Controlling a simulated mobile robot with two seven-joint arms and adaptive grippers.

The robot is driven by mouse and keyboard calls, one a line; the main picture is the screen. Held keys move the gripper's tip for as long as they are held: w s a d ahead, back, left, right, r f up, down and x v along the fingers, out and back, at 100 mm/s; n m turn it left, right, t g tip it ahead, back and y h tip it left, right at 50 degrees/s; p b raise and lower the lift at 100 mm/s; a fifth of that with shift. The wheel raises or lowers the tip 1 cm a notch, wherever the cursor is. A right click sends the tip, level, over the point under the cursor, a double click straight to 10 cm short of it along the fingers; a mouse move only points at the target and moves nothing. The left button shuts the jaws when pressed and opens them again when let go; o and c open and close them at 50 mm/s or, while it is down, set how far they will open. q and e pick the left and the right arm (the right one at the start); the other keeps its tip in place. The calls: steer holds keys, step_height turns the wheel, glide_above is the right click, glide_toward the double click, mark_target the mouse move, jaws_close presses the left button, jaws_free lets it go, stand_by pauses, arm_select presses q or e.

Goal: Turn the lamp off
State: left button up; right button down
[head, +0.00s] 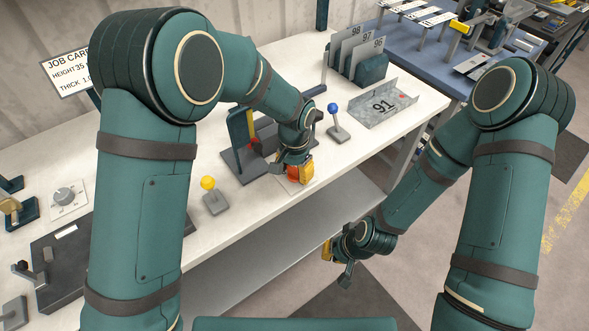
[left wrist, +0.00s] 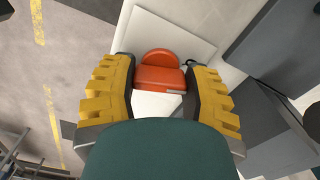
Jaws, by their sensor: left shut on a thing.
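An orange-red switch piece (left wrist: 160,78) with a rounded top sits on a white plate (left wrist: 172,36) in the left wrist view. My left gripper (head: 296,173) is at the front edge of the white table in the head view. In the left wrist view its two yellow-padded fingers stand on both sides of the orange-red piece and are shut on it. In the head view the gripper mostly hides the piece. My right gripper (head: 338,262) hangs empty over the floor, its fingers apart. I cannot make out a separate lamp.
A yellow-knobbed lever (head: 208,184) stands left of my left gripper and a blue-knobbed lever (head: 333,109) right of it. A grey bender (head: 240,163) is behind. A dial (head: 65,197) is far left.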

mark_target(295, 169)
arm_select(q)
steer(key=shift+n, duration=1.2)
steer(key=o, duration=1.2)
step_height(295, 169, up, 12)
steer(key=shift+s, duration=0.1)
